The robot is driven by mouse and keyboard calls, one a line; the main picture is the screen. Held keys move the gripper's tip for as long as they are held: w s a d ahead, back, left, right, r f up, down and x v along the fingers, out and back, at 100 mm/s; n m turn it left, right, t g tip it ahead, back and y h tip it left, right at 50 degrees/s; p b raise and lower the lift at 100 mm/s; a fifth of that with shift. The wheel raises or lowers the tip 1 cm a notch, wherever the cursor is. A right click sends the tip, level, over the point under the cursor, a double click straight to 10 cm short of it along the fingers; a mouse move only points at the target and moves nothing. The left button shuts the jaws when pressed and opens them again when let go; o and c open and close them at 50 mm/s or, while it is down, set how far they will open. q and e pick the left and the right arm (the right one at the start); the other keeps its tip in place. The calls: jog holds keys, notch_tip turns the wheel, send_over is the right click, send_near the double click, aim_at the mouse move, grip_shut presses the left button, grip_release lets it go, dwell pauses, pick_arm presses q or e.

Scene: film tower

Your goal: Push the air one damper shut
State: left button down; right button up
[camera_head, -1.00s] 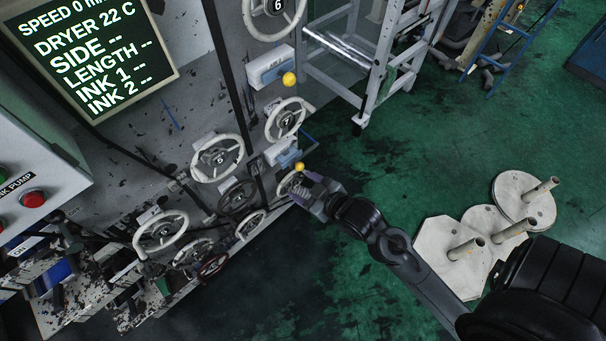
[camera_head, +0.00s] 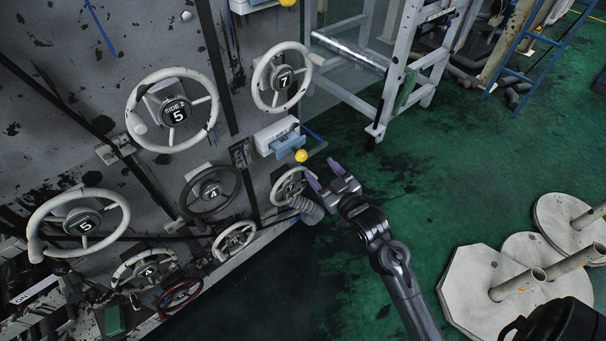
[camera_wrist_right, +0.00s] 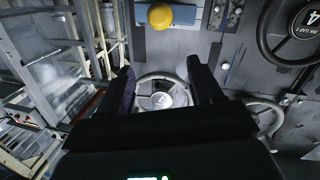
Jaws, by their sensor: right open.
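A white damper box (camera_head: 277,135) sits on the machine panel, with a light blue slide (camera_head: 289,147) standing out of it and a yellow ball knob (camera_head: 301,155) at its outer end. I cannot read its label. My right gripper (camera_head: 324,175) is open and empty, its purple-tipped fingers just below and right of the knob, apart from it. In the right wrist view the knob (camera_wrist_right: 161,16) is at the top, beyond the two spread fingers (camera_wrist_right: 160,70), with a handwheel (camera_wrist_right: 161,94) behind the gap. A second yellow knob (camera_head: 288,2) is cut off at the top edge. My left gripper is out of view.
Handwheel 7 (camera_head: 282,80) is above the box, and a small pale wheel (camera_head: 290,187) with a ribbed hose (camera_head: 308,210) is below it. Wheel 4 (camera_head: 211,194) is to the left. A grey frame (camera_head: 388,85) stands behind. White discs (camera_head: 478,290) stand on the green floor at right.

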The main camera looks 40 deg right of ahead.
jog(key=b, duration=0.4)
send_near(305, 159)
jog(key=shift+t, duration=0.3)
jog(key=w+b, duration=0.1)
jog(key=w, duration=0.2)
jog(key=w+d+b, duration=0.1)
jog(key=w+b, duration=0.1)
jog(key=w, duration=0.1)
jog(key=w+f+b, duration=0.1)
jog(key=w, duration=0.3)
jog(key=shift+d+f+b, duration=0.1)
jog(key=shift+d+b, duration=0.2)
jog(key=shift+b, duration=0.05)
pick_arm(q)
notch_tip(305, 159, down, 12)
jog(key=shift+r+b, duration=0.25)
jog(key=shift+b, duration=0.05)
pick_arm(e)
jog(key=shift+w+d, duration=0.15)
jog(key=shift+w, duration=0.8)
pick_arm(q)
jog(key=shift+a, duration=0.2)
pick_arm(e)
grip_shut()
